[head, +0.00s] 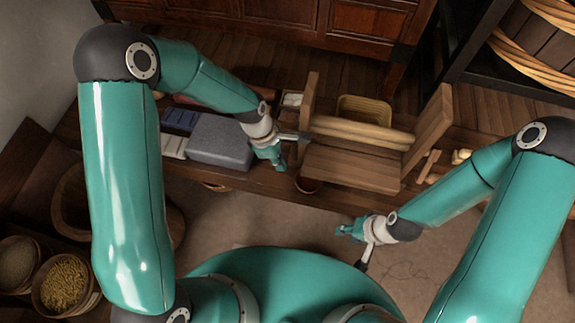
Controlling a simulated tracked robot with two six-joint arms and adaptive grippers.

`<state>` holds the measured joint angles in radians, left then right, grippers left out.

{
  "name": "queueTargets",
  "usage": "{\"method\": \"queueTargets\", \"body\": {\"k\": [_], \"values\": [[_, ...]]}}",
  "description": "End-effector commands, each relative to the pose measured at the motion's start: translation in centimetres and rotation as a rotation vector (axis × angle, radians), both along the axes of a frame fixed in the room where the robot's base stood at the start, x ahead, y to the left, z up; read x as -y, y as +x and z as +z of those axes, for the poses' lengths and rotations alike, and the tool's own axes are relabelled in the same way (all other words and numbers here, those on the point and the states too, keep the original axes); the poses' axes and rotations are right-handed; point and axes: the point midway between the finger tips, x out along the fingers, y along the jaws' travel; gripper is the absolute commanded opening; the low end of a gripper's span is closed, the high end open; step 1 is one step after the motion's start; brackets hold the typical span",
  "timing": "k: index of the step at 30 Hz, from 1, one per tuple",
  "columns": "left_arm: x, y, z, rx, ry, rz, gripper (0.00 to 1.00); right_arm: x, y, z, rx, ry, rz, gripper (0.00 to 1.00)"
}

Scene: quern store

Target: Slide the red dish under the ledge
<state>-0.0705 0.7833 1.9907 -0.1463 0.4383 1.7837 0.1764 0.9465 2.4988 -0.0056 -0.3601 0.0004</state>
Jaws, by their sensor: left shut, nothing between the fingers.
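The red dish (308,184) is a small dark red bowl at the front edge of the wooden bench, at the front left corner of the ledge. The ledge (350,168) is a plain wooden board between two upright wooden side panels; it seems to cover part of the dish. My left gripper (281,164) is shut and empty, just left of the dish, with a small gap between them. My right gripper (345,230) hangs over the floor in front of the bench, apart from the dish; its finger opening is unclear.
A grey block (220,142) sits on the bench left of my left gripper, beside blue pieces (181,119). A wicker basket (364,110) and a rounded wooden bar (362,132) are behind the ledge. Baskets of grain (64,284) stand at lower left. The floor before the bench is clear.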

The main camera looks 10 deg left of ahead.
Motion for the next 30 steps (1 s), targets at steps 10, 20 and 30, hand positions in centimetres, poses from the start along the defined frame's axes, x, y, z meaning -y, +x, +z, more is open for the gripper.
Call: {"method": "queueTargets", "body": {"k": [10,20,30], "values": [[-3.1,-1.4,-0.4,0.006,0.003,0.106,0.0,0.0,0.0,-9.2,-0.001,0.0,-0.001,0.4],[-3.5,-0.6,-0.9,0.06,-0.004,0.123,0.0,0.0,0.0,-11.4,0.0,0.0,0.0,0.4],[-1.9,-0.5,-6.6,0.056,-0.004,0.121,0.0,0.0,0.0,-13.8,0.0,0.0,0.0,0.4]]}}
